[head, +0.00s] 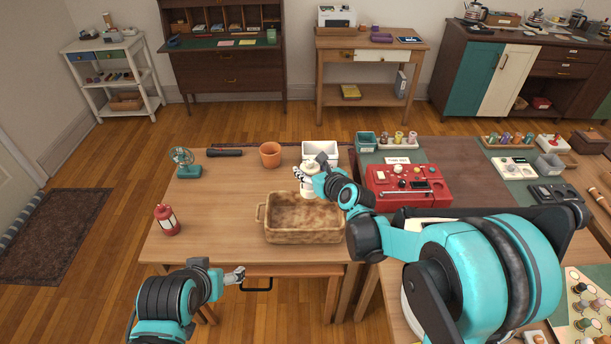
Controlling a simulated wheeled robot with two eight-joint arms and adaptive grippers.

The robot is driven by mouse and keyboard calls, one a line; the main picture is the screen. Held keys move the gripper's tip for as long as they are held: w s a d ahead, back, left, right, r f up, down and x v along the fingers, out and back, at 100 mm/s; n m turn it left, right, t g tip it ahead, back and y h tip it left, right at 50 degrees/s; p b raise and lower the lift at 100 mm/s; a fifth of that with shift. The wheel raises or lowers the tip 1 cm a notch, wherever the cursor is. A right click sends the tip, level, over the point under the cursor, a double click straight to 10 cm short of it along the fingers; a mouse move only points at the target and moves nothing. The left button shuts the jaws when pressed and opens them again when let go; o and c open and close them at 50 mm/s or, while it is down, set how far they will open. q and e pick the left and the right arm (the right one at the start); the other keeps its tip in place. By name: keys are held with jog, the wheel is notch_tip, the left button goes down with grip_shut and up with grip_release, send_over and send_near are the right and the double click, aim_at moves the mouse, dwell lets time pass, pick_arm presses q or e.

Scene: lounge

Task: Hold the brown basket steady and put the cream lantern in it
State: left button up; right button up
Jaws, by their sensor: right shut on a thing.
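The brown basket (302,236) sits on the wooden table, near its right side, and looks empty where its inside shows. My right gripper (304,173) is shut on the cream lantern (308,189), at the basket's back rim. My gripper and arm partly cover the lantern, and I cannot tell whether its base is clear of the rim. My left gripper (236,276) is in front of the table's front edge, apart from the basket, to its lower left. Its fingers are too small to read as open or shut.
A red lantern (166,219), a teal fan (185,162), a black flashlight (225,153), a terracotta pot (270,154) and a white bin (321,150) stand on the table. A red panel box (408,184) is on the right-hand bench.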

pick_arm(q)
jog(key=shift+f, duration=0.25)
jog(key=c, duration=0.4)
jog(key=shift+w+r, duration=0.1)
jog(key=c, duration=0.5)
jog(key=shift+g, duration=0.8)
jog(key=w+r, duration=0.1)
jog(key=w, duration=0.1)
jog(key=w+r, duration=0.1)
jog(key=w, duration=0.2)
jog(key=w+d+r, duration=0.1)
jog(key=w+r, duration=0.1)
jog(key=w, duration=0.1)
jog(key=shift+d, duration=0.1)
jog(key=c, duration=0.4)
jog(key=g, duration=0.5)
send_over(268, 210)
notch_tip(268, 210, down, 13)
jog(key=shift+w+f, duration=0.1)
jog(key=shift+f, duration=0.05)
jog(key=shift+c, duration=0.2)
notch_tip(268, 210, down, 12)
jog(key=shift+r, duration=0.2)
